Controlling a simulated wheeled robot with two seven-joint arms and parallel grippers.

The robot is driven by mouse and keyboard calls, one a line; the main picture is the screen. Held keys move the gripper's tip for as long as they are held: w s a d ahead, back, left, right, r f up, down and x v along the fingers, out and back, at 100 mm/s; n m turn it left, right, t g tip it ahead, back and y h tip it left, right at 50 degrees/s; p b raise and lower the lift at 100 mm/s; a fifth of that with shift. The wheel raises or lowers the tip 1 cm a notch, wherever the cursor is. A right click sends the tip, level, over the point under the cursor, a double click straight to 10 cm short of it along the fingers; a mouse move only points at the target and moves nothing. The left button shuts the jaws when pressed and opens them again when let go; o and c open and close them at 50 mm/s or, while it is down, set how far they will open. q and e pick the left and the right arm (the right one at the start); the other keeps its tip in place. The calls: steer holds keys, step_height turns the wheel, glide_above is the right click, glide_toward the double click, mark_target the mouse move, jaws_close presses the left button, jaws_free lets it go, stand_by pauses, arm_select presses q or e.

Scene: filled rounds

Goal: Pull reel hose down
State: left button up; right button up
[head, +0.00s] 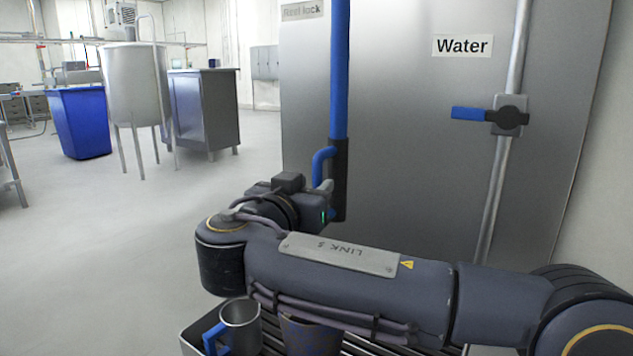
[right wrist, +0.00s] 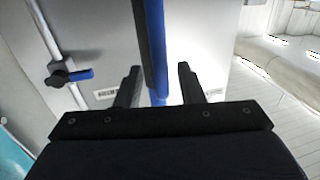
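The blue reel hose (head: 339,70) hangs straight down in front of a steel panel (head: 420,120). Its lower end has a dark handle (head: 340,165) with a curved blue lever on its left. My right gripper (head: 326,196) is at the handle's lower part, coming from the left; my arm partly covers it. In the right wrist view the blue hose piece (right wrist: 156,50) and a dark piece beside it run between my two black fingers. The fingers stand apart with gaps on both sides, so the gripper is open around it. My left gripper is not in view.
A water valve with a blue lever (head: 468,113) sits on a pipe at the right. A metal mug with a blue handle (head: 240,318) and a second cup stand on a slatted tray below my arm. A blue bin (head: 80,122) and steel tank (head: 138,80) stand far left. Floor at left is clear.

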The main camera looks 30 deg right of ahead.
steer(key=shift+v, duration=2.4)
